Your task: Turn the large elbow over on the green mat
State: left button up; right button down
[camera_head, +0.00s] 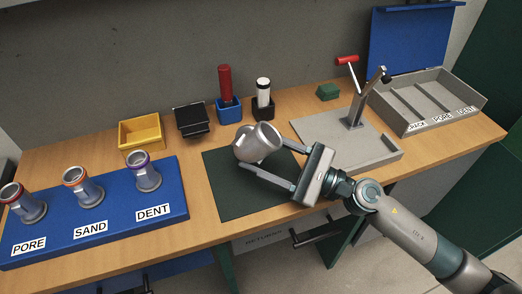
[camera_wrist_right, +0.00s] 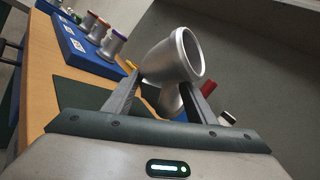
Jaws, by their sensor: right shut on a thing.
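The large elbow (camera_head: 257,142) is a silver-grey pipe bend with wide round ends. My right gripper (camera_head: 262,170) is shut on it, one finger on each side, and it appears held tilted over the green mat (camera_head: 227,197). In the right wrist view the elbow (camera_wrist_right: 172,58) stands between the fingers of my right gripper (camera_wrist_right: 168,88), with one open end facing up and right. I cannot tell whether the elbow touches the mat. My left gripper is not in view.
A yellow bin (camera_head: 141,133), a black box (camera_head: 192,121) and two holders with a red and a white item stand behind. A grey plate with a lever clamp (camera_head: 355,112) and a sectioned tray (camera_head: 432,103) are right.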

jog(key=shift+f+b, duration=0.35)
jog(key=shift+b, duration=0.1)
jog(key=c, duration=0.7)
grip_release()
jog(key=shift+f, duration=0.15)
